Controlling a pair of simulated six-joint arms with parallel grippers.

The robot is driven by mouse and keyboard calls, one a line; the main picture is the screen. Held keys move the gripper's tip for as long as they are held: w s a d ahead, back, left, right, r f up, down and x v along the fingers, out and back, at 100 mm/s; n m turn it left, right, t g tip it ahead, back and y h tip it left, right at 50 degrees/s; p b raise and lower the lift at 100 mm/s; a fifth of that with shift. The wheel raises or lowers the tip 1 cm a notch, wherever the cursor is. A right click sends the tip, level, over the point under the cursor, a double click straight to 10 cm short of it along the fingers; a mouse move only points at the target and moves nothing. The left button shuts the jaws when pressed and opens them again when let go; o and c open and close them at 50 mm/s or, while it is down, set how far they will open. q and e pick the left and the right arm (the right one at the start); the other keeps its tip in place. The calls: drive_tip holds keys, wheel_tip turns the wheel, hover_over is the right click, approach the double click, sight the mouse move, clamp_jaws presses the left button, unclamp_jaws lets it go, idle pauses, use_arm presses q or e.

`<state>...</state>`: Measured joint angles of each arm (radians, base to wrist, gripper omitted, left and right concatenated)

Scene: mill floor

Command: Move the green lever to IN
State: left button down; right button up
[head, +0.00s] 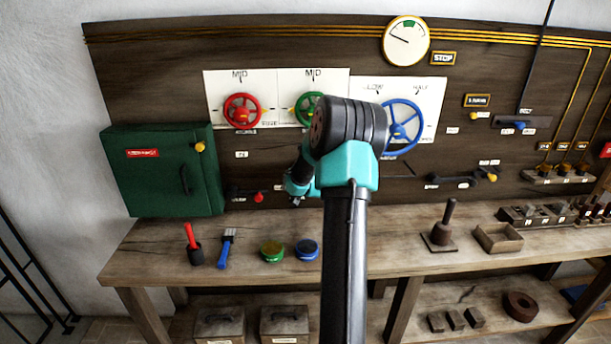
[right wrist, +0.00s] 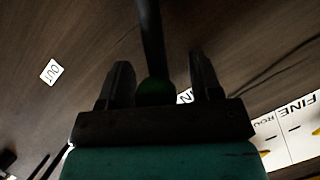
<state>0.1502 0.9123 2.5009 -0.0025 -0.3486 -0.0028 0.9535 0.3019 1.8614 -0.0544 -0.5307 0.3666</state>
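The green lever shows in the right wrist view as a dark bar coming down from the top edge to a green knob (right wrist: 155,91). My right gripper (right wrist: 162,80) is open, with one finger on each side of the knob. I cannot tell whether either finger touches it. The IN label (right wrist: 185,96) is partly hidden beside the right-hand finger, close to the knob. The OUT label (right wrist: 51,72) lies farther off to the left. In the head view my right gripper (head: 297,198) is low at the board, and my arm hides the green lever. My left gripper is not in view.
A red-knobbed lever (head: 258,197) and a green cabinet (head: 160,172) are left of my gripper. Red (head: 241,111), green (head: 307,108) and blue (head: 402,127) handwheels are above. The bench (head: 400,258) below carries a red-handled tool (head: 193,245) and small jars.

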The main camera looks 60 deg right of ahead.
drive_tip(key=v, duration=1.7)
drive_tip(key=shift+s, duration=0.15)
drive_tip(key=shift+a+r, duration=0.1)
drive_tip(key=shift+a, duration=0.05)
